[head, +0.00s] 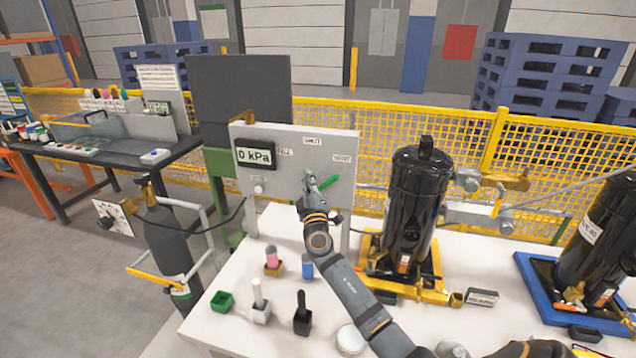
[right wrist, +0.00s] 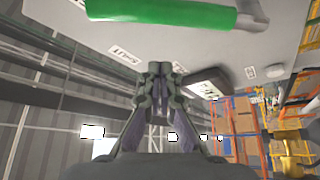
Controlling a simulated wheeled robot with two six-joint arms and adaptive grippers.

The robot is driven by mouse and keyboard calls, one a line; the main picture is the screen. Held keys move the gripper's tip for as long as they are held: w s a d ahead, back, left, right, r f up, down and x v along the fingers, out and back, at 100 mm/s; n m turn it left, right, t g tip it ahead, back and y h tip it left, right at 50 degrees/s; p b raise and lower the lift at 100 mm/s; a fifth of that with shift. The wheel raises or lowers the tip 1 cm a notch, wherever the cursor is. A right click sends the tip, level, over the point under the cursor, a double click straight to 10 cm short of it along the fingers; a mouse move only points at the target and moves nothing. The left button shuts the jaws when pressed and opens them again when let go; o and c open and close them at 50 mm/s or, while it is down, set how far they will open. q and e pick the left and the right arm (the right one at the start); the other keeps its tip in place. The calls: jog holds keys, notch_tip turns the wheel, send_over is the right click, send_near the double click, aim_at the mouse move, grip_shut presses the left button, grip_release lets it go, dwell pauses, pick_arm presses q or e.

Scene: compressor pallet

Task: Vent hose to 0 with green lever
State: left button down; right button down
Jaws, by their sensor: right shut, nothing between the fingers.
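The display (head: 256,153) reads 0 kPa. My right gripper (head: 308,180) is shut and empty in front of the panel, just left of the lever; contact cannot be told in the head view. In the right wrist view the closed fingertips (right wrist: 159,72) are apart from the green handle (right wrist: 160,14), which crosses the top. A dark hose (head: 222,225) runs from the panel's left side toward the gas cylinder. My left gripper is not in view.
The gas cylinder (head: 167,235) stands left of the white table (head: 240,335). Small coloured holders and a black-handled tool (head: 302,315) stand at the table's front left. A black compressor (head: 415,205) on a yellow base is right of my arm. Yellow mesh fencing (head: 455,140) runs behind.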

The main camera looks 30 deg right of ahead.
aim_at(322, 189)
jog(key=s+d+f, duration=0.1)
jog(key=d+f, duration=0.1)
jog(key=shift+s+d+f, duration=0.1)
jog(key=shift+s+f, duration=0.25)
jog(key=shift+s, duration=0.05)
jog(key=b, duration=0.2)
jog(key=m+h+b, duration=0.1)
jog(key=b, duration=0.2)
jog(key=f+m+b, duration=0.1)
jog(key=b, duration=0.2)
jog(key=shift+s+d, duration=0.25)
jog(key=shift+s, duration=0.05)
jog(key=shift+r+m+h, duration=0.2)
jog(key=shift+m+h, duration=0.1)
jog(key=shift+h, duration=0.1)
